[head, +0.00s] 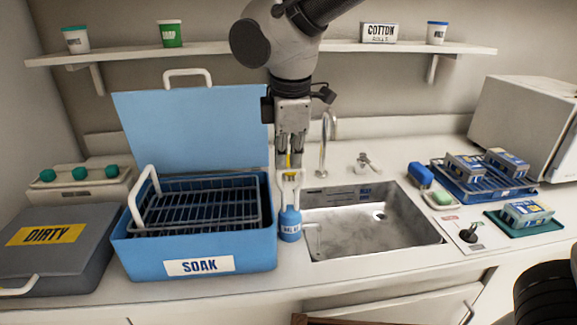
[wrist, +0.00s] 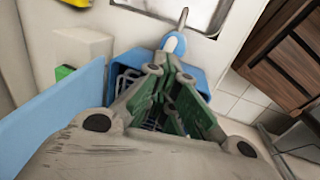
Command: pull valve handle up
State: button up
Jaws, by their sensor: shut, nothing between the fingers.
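A metal tap control (head: 364,161) stands behind the sink. My gripper (head: 290,166) points down, shut and empty, above a blue bottle (head: 289,224) between the soak tub and the sink, well left of the black lever. In the wrist view my gripper's fingers (wrist: 168,80) converge with nothing between them, and the blue bottle (wrist: 173,43) shows just beyond. The black lever is not visible there.
The blue soak tub (head: 195,265) holds a wire rack, its lid raised behind. The sink (head: 375,220) and its tall faucet (head: 324,145) lie right of my gripper. A blue tray (head: 500,192) with packs stands right. A shelf (head: 215,52) runs above.

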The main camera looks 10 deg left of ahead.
jog(key=o, duration=0.5)
notch_tip(320, 180, up, 12)
jog(key=s, duration=0.2)
jog(key=shift+s+d+f, duration=0.15)
jog(key=shift+d, duration=0.15)
jog(key=shift+s+a, duration=0.15)
jog(key=shift+s, duration=0.1)
jog(key=c, duration=0.5)
jog(key=s+n, duration=0.1)
jog(key=s+f+n, duration=0.1)
jog(key=s, duration=0.2)
jog(key=shift+s+d+f+n, duration=0.15)
jog(key=shift+d+f+n, duration=0.15)
jog(key=shift+d+n, duration=0.1)
grip_shut()
notch_tip(320, 180, down, 15)
jog(key=d+n, duration=0.1)
jog(key=n, duration=1.4)
jog(key=shift+t, duration=0.3)
jog(key=shift+w+a+r, duration=0.1)
jog(key=shift+w+r, duration=0.3)
jog(key=shift+w, duration=0.3)
jog(key=shift+w+a+r, duration=0.15)
jog(key=shift+w+r, duration=0.2)
jog(key=shift+w, duration=0.3)
jog(key=shift+w+a+r, duration=0.1)
jog(key=shift+w+r, duration=0.3)
jog(key=shift+w, duration=0.3)
